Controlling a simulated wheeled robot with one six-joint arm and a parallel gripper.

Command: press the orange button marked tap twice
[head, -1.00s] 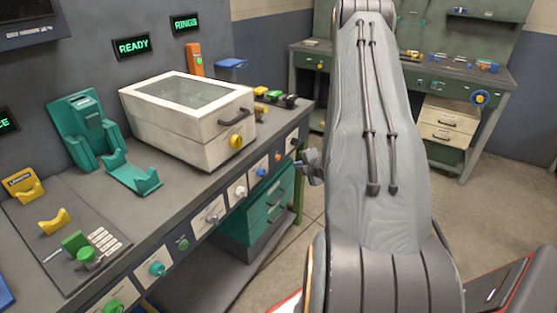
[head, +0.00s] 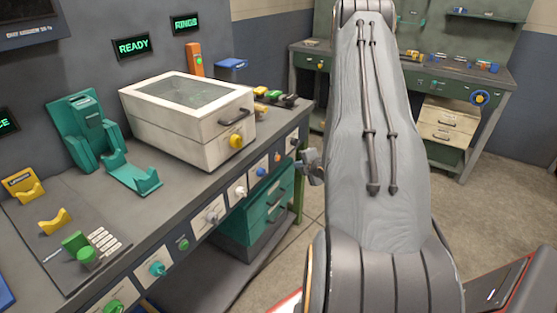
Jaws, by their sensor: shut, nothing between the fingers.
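A small orange button (head: 277,157) sits on the front panel of the left bench, near its right end, between a blue knob and a dark one. Any marking on it is too small to read. My gripper (head: 307,162) shows only in part, at the left edge of my arm, just right of the orange button in the picture. It looks shut and holds nothing. The rest of it is hidden behind my arm, and its distance from the panel is hard to judge.
The front panel carries several other controls, including a blue knob (head: 261,171) and a teal knob (head: 157,269). A white lidded box (head: 185,125) stands on the bench (head: 190,195). An orange upright post (head: 195,60) stands behind it. Open floor lies right of the bench.

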